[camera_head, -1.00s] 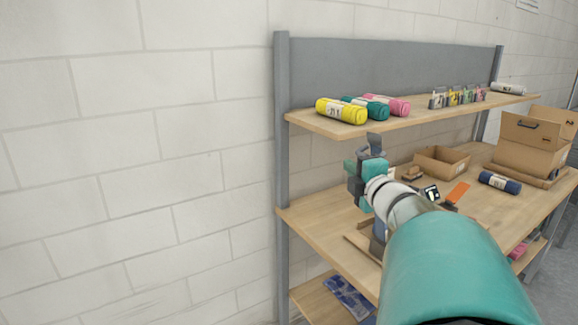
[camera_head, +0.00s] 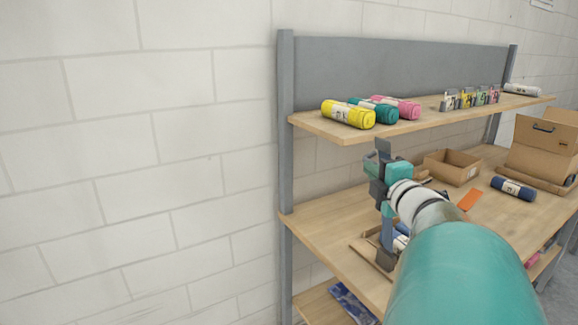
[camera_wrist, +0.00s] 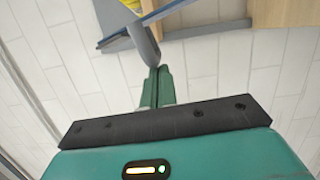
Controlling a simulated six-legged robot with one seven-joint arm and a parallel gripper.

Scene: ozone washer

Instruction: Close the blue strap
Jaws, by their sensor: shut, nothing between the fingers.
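My gripper (camera_wrist: 157,70) is shut in the wrist view, its two green fingers together with nothing between them. In the head view my wrist hangs above the left part of the workbench, and the fingers cannot be made out clearly. A blue-grey upright piece (camera_head: 388,232) shows below my wrist, by an open cardboard tray (camera_head: 366,250). I cannot tell whether it is the blue strap. No blue strap can be made out for certain, and my arm hides part of the bench.
The upper shelf (camera_head: 310,122) holds yellow (camera_head: 348,114), teal and pink rolls and small coloured items. The workbench (camera_head: 320,232) carries an open box (camera_head: 452,166), an orange sheet (camera_head: 468,200) and a dark blue roll (camera_head: 513,189). Blue packets (camera_head: 352,302) lie below.

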